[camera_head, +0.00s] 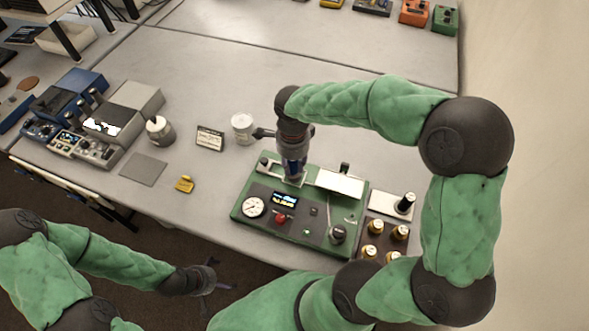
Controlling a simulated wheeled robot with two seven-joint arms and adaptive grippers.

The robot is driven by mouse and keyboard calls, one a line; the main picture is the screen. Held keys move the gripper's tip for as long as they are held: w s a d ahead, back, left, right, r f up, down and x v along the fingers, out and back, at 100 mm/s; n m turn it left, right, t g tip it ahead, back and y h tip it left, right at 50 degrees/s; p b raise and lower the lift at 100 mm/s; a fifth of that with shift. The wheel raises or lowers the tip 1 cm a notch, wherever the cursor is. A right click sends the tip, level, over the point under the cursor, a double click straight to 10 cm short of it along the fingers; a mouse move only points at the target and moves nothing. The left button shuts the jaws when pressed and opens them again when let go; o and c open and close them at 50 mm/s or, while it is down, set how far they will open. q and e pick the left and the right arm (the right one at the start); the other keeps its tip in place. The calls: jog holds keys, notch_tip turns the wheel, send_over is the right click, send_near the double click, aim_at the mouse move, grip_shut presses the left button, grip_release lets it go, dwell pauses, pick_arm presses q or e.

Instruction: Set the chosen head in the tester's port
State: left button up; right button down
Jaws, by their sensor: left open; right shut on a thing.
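The tester (312,238) is a green box with a dial gauge, a small lit display, a red button and a dark knob. It stands at the table's front edge. My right gripper (292,174) points down over the tester's rear left part and is shut. What it holds, apparently a head, is mostly hidden by the fingers, and I cannot tell whether it touches the port. Several brass-topped heads (376,226) stand in a dark tray (384,243) right of the tester. My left gripper (222,287) is open and empty, low in front of the table.
A white jar (242,127), a small label card (210,138), a grey pad (143,169) and a yellow item (185,184) lie left of the tester. Bench instruments (100,125) stand further left. A dark-topped piece (405,203) stands behind the tray. The table's middle back is clear.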

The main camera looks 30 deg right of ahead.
aim_at(294, 169)
jog(key=shift+w+d+f, duration=0.15)
jog(key=shift+d+f, duration=0.1)
jog(key=shift+f, duration=0.1)
jog(key=shift+w+d+f+b, duration=0.15)
jog(key=shift+f+b, duration=0.3)
jog(key=shift+f, duration=1.25)
jog(key=shift+f, duration=0.2)
jog(key=c, duration=0.9)
grip_release()
jog(key=shift+c, duration=0.2)
jog(key=shift+r, duration=0.2)
